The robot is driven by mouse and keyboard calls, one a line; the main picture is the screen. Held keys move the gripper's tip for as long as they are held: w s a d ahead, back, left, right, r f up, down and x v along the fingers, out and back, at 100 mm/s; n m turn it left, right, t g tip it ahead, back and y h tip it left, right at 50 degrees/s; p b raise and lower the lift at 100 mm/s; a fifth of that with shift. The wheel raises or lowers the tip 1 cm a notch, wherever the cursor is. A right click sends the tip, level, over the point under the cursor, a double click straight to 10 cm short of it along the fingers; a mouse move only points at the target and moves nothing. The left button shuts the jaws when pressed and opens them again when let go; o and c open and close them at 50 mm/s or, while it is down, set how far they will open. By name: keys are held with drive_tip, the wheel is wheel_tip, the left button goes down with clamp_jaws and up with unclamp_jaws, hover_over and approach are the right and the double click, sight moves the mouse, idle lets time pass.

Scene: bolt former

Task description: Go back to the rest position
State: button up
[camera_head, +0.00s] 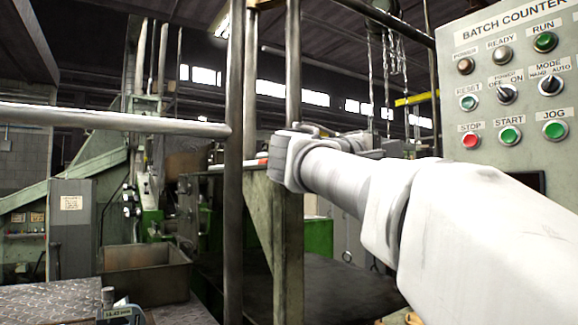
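My white arm reaches in from the lower right and runs left to a grey wrist joint (288,162) near the middle of the view, beside a green-grey upright post. A small grey and dark part, which may be my gripper (352,140), shows just behind and above the forearm. Its fingers cannot be made out, so I cannot see whether it is open, shut or holding anything.
A control panel (484,118) headed BATCH COUNTER stands at the right, close to my arm. Vertical posts (234,200) and a horizontal rail (110,118) stand in front. A metal bin (148,278) and a caliper-like gauge (121,315) are at lower left. Chains (392,60) hang behind.

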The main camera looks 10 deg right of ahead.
drive_tip(key=s+a+f+y, duration=0.1)
drive_tip(key=s+f+y, duration=0.25)
drive_tip(key=f, duration=0.65)
drive_tip(key=s+a+f+y, duration=0.1)
drive_tip(key=s+f+y, duration=0.25)
drive_tip(key=f, duration=0.55)
drive_tip(key=s+a+f+m+y, duration=0.25)
drive_tip(key=s+a+f, duration=0.2)
drive_tip(key=f, duration=0.25)
drive_tip(key=s+a+f+m+g+y, duration=0.1)
drive_tip(key=s+a+f+y, duration=0.35)
drive_tip(key=f, duration=0.35)
drive_tip(key=s+a+f+m+y, duration=0.1)
drive_tip(key=s+a+f+y, duration=0.3)
drive_tip(key=f, duration=0.3)
wheel_tip(320, 180, up, 22)
drive_tip(key=h+p, duration=0.1)
drive_tip(key=p, duration=2.1)
drive_tip(key=shift+w+a+r, duration=0.15)
drive_tip(key=shift+w+a, duration=0.05)
drive_tip(key=shift+a, duration=0.1)
drive_tip(key=shift+c, duration=0.9)
drive_tip(key=shift+d, duration=0.15)
